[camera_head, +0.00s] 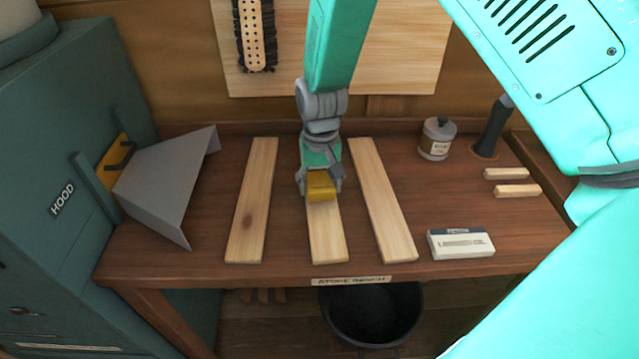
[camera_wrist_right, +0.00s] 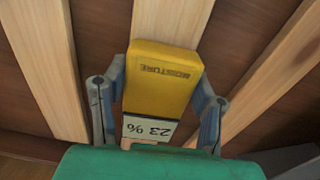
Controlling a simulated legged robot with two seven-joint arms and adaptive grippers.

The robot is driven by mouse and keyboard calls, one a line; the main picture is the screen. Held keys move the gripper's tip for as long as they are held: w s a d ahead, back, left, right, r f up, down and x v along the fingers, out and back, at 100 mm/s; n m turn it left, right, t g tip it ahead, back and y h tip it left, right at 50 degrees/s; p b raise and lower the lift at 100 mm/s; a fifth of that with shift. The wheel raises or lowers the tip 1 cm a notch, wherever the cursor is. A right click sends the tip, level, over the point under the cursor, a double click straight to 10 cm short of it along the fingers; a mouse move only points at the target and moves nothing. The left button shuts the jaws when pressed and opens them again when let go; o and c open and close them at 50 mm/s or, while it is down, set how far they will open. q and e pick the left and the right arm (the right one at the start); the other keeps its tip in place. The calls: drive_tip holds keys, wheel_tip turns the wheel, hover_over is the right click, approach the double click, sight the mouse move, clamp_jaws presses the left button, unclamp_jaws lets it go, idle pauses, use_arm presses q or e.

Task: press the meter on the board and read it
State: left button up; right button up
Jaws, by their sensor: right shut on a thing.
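My right gripper (camera_head: 320,185) is shut on the yellow moisture meter (camera_head: 322,186) over the middle of three pale boards. In the right wrist view the meter (camera_wrist_right: 160,85) sits between both fingers of the gripper (camera_wrist_right: 157,105). Its face reads "MOISTURE" and its display shows "23 %", upside down in that view. The middle board (camera_head: 327,238) lies under the meter, which appears to be against it; the contact itself is hidden. The right board (camera_head: 387,215) is plain. My left gripper is not in view.
A grey hood (camera_head: 175,185) juts over the bench's left side from a teal cabinet. A white box (camera_head: 460,244), a lidded tin (camera_head: 437,140), a dark-handled tool (camera_head: 493,130) and two small wood blocks (camera_head: 516,190) are at right. A black tub (camera_head: 370,315) stands below the front edge.

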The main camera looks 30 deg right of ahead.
sight(320, 182)
wheel_tip(320, 182, up, 7)
drive_tip(key=p, duration=0.6)
idle(0.6)
